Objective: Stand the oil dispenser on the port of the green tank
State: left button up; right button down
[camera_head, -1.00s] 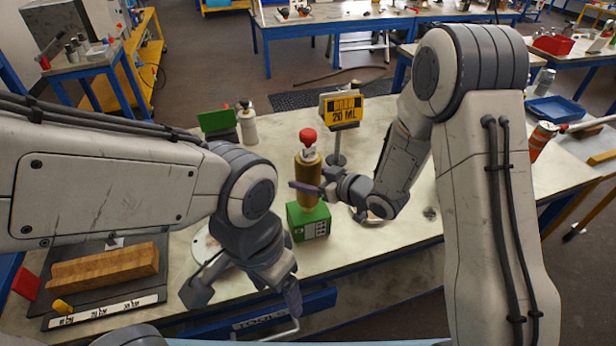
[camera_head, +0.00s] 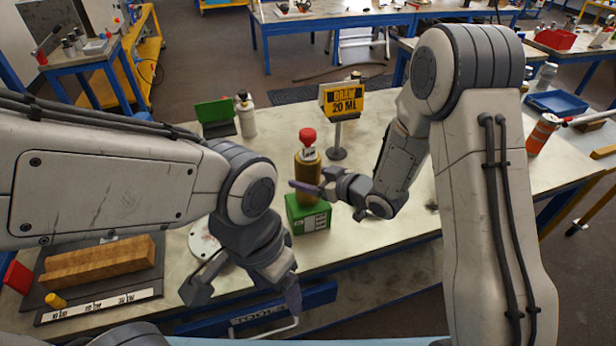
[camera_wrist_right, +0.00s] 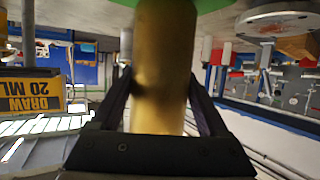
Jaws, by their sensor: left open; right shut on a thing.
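The oil dispenser (camera_head: 308,166) is a brass-coloured bottle with a white collar and red knob, standing upright in the head view. My right gripper (camera_head: 307,187) is shut around its lower body; the wrist view shows the brass body (camera_wrist_right: 163,75) between the fingers (camera_wrist_right: 160,100). The green tank (camera_head: 309,218), a box with a white label, is directly below the dispenser. A green strip (camera_wrist_right: 222,5) shows at the bottle's end in the wrist view. The port is hidden, and I cannot tell whether the base touches it. My left gripper (camera_head: 244,292) is open and empty near the front edge.
A yellow "DRAW 20 ML" sign (camera_head: 343,101) stands behind the dispenser. A white bottle (camera_head: 245,116) and a green panel (camera_head: 214,117) are back left. A wooden block (camera_head: 98,262) lies at left. A round grey plate (camera_head: 203,238) is partly behind my left arm.

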jog(key=shift+f, duration=0.25)
grip_release()
jog(key=shift+d, duration=0.1)
jog(key=s+d, duration=0.6)
jog(key=shift+s+d+b, duration=0.15)
jog(key=shift+b, duration=0.3)
dwell(0.7)
